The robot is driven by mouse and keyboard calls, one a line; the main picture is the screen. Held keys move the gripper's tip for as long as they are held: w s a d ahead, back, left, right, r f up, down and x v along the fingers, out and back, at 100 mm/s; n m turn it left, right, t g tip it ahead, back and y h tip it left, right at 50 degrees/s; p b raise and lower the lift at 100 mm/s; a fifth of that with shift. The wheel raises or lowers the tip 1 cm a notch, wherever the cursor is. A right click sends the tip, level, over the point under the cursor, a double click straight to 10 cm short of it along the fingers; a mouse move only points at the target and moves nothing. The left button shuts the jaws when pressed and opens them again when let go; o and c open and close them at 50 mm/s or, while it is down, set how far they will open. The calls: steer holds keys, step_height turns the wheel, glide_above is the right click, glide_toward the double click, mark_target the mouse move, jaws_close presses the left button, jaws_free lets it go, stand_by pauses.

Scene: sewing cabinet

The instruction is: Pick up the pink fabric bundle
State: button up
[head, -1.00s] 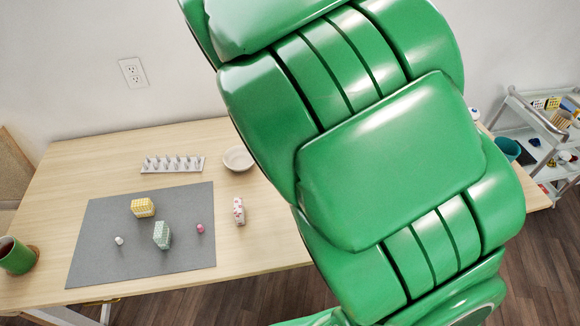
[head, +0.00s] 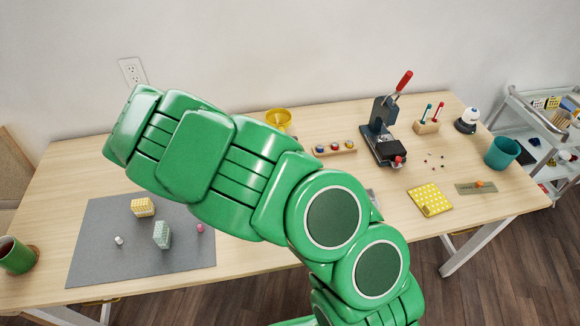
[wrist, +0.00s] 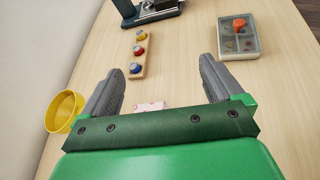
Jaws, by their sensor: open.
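A small pale pink patterned bundle (wrist: 150,106) shows in the wrist view, partly hidden behind the dark green bar of my gripper. It lies on the table between the bases of the two fingers, nearer the left one. My gripper (wrist: 162,66) is open, its grey fingers spread wide with nothing held between them. In the head view my green arm covers the bundle, and the gripper cannot be made out. A yellow bundle (head: 143,207) and a pale green bundle (head: 162,235) stand on the grey mat (head: 95,262).
A yellow bowl (wrist: 66,108) stands left of the gripper. A wooden button rack (wrist: 138,62) and a clear-lidded box (wrist: 239,44) lie beyond the fingers. A press (head: 384,135), teal cup (head: 502,153) and yellow dotted cloth (head: 430,199) are on the table's right.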

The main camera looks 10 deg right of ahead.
steer(key=a+f+n, duration=0.1)
steer(key=w+a+f+n+t, duration=0.1)
steer(key=a+f, duration=0.1)
steer(key=w+a+f+n+t, duration=0.1)
steer(key=a+f, duration=0.1)
steer(key=shift+a+f+n, duration=0.1)
steer(key=shift+f+n, duration=0.05)
steer(key=shift+n, duration=0.25)
steer(key=shift+w+a+f+x, duration=0.1)
steer(key=shift+x, duration=1.2)
steer(key=shift+w+a+f+x, duration=0.1)
steer(key=shift+w+x, duration=0.05)
steer(key=shift+x, duration=1.15)
steer(key=shift+w+a+f+x, duration=0.1)
steer(key=shift+x, duration=1.15)
steer(key=shift+d, duration=0.1)
steer(key=shift+r, duration=0.1)
steer(key=c, duration=1)
